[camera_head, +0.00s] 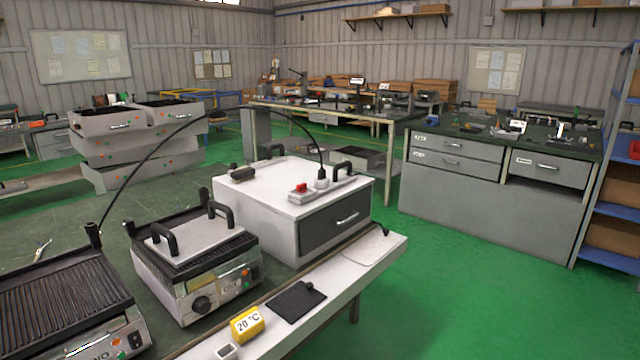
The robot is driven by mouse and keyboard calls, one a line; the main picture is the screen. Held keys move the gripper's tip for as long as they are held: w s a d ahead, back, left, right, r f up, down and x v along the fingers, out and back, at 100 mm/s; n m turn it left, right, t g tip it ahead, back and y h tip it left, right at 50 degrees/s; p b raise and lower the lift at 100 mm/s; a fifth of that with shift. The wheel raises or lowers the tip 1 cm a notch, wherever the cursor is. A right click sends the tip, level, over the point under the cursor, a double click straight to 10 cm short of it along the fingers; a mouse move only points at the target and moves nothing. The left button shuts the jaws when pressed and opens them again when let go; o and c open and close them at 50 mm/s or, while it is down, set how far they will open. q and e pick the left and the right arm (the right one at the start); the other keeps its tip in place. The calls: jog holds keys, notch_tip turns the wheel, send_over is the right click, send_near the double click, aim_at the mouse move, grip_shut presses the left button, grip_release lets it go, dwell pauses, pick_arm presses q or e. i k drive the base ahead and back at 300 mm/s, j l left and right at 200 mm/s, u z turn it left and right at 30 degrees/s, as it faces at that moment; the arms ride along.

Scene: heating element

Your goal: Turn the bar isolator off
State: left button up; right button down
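A light grey power bar (330,188) lies on the white top of a drawer box, and I take it for the bar isolator. It has a red rocker switch (301,187) at its left end; which way the switch is tipped is too small to tell. A black cable (172,135) arcs from the plug to the left, down to the back of a contact grill at the lower left. Neither of my grippers shows in the head view.
The white drawer box (240,205) has black handles on top. A lidded grill (195,275) stands left of it, and a ribbed grill (65,308) further left. A yellow 20 °C block (247,324) and black plate (296,301) lie in front. Green floor is clear at right.

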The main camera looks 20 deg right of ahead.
aim_at(301, 188)
jog(key=i+l, duration=0.4)
jog(key=l, duration=0.15)
jog(key=i+l, duration=0.35)
jog(key=l, duration=0.2)
jog(key=i+l, duration=0.4)
jog(key=l, duration=0.15)
jog(key=i+l, duration=0.35)
jog(key=l, duration=0.15)
